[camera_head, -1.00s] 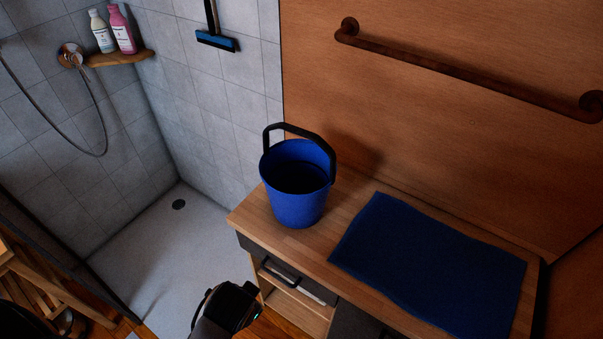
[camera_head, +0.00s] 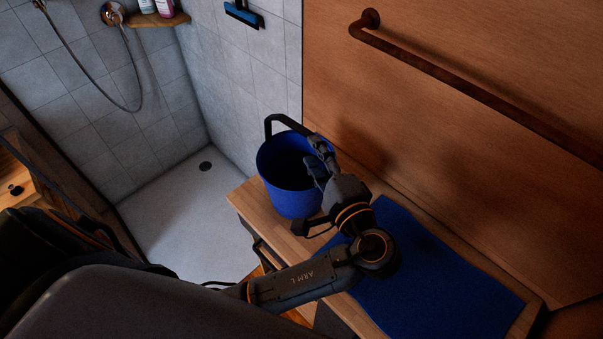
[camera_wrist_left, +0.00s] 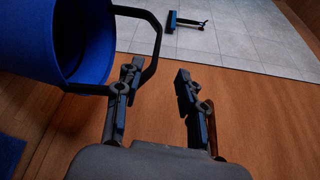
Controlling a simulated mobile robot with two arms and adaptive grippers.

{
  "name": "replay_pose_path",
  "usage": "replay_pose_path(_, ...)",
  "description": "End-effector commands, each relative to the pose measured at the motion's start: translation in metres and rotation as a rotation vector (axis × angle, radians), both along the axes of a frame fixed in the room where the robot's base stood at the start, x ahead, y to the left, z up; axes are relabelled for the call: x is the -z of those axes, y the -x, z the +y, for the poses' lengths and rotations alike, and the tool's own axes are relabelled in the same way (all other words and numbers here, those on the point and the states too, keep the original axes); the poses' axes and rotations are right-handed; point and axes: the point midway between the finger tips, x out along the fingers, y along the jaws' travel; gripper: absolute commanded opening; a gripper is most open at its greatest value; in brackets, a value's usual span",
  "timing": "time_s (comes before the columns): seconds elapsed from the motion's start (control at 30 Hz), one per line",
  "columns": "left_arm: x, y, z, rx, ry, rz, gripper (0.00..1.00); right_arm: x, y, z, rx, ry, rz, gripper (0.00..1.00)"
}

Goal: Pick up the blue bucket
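The blue bucket (camera_head: 287,180) stands upright on the wooden counter, its black handle (camera_head: 268,125) raised. In the left wrist view the bucket (camera_wrist_left: 85,45) fills the upper left, with the handle (camera_wrist_left: 156,40) reaching right. My left gripper (camera_head: 318,155) is at the bucket's right rim and partly hides that side. In the left wrist view my left gripper (camera_wrist_left: 157,76) is open, with nothing between its fingers. Its left finger overlaps the handle; I cannot tell whether they touch. My right gripper is not in view.
A blue mat (camera_head: 430,275) lies on the counter (camera_head: 245,200) right of the bucket, partly under my arm. A wooden wall with a brown rail (camera_head: 450,78) rises behind. The shower floor (camera_head: 185,225) is to the left. A squeegee (camera_head: 243,14) hangs on the tiles.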

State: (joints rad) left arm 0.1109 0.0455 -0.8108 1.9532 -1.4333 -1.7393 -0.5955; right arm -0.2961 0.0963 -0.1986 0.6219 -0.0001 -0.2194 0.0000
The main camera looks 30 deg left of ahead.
Motion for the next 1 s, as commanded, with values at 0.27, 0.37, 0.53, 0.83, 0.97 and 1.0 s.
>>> replay_pose_path(0.27,0.002,-0.033,0.039,0.0,-0.001,0.002,0.39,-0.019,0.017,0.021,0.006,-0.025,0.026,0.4)
replay_pose_path(0.37,0.004,-0.038,0.045,0.0,0.002,-0.001,0.39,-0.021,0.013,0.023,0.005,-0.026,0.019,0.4)
replay_pose_path(0.53,0.004,-0.046,0.055,-0.001,0.001,0.001,0.39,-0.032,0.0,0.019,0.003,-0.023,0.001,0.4)
replay_pose_path(0.83,0.011,-0.069,0.085,0.001,0.002,0.001,0.39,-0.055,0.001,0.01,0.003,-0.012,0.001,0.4)
replay_pose_path(0.97,0.014,-0.071,0.087,0.001,0.004,0.002,0.39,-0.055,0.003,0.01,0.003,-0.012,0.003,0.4)
replay_pose_path(1.0,0.015,-0.071,0.087,0.001,0.005,0.001,0.39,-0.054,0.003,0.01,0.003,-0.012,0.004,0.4)
